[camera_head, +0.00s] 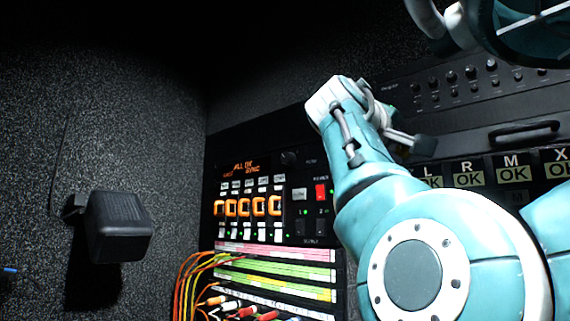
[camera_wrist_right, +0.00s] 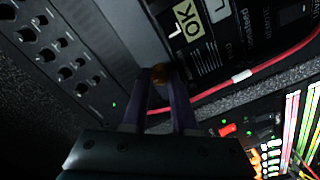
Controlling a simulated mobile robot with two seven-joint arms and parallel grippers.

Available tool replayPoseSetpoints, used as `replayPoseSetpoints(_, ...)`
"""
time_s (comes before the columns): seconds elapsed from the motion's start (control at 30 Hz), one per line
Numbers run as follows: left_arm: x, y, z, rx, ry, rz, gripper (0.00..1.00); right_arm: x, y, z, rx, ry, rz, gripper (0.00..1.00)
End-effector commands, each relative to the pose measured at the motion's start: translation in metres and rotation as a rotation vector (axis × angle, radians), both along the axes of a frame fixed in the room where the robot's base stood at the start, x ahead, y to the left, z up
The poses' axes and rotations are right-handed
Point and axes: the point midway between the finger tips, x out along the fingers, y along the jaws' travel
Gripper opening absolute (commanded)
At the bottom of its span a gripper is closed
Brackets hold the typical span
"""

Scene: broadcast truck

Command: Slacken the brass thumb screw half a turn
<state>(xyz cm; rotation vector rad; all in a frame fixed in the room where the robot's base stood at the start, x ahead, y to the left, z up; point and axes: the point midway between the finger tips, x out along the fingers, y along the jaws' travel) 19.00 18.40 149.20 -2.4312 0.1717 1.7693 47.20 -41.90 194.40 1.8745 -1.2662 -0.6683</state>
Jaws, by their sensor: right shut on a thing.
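The brass thumb screw (camera_wrist_right: 158,72) shows in the wrist view as a small dull gold round head at the edge of the dark equipment panel. My right gripper (camera_wrist_right: 160,82) is shut on it, with one purple-grey finger on each side of the head. In the head view my teal and white right arm reaches up across the rack. It hides the screw, and the fingers cannot be made out there. My left gripper is not in view.
Beside the screw are an OK label (camera_wrist_right: 188,18) and a red cable (camera_wrist_right: 275,62) with a white tag. A panel of knobs (camera_head: 471,73) runs along the rack. Orange displays and patch cables (camera_head: 205,270) lie left of my arm. A black box (camera_head: 118,227) sticks out from the left wall.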

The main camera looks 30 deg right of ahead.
Motion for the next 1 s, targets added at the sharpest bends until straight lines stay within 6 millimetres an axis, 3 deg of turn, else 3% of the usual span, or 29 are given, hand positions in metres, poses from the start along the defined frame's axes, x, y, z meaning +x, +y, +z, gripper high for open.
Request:
replayPoseSetpoints(0.27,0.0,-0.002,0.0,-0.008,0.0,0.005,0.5,0.0,0.0,0.0,-0.005,0.012,0.001,0.0)
replayPoseSetpoints(0.3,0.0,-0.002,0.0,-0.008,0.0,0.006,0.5,0.0,0.0,0.0,-0.005,0.012,0.001,0.28)
replayPoseSetpoints(0.57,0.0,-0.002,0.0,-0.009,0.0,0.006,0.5,0.0,0.0,0.0,-0.004,0.011,0.001,0.56)
replayPoseSetpoints(0.83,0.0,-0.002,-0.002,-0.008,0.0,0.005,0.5,0.0,0.001,-0.001,-0.004,0.01,0.001,0.56)
replayPoseSetpoints(1.0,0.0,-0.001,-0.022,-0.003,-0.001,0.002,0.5,-0.005,0.016,-0.006,-0.004,0.006,0.003,0.56)
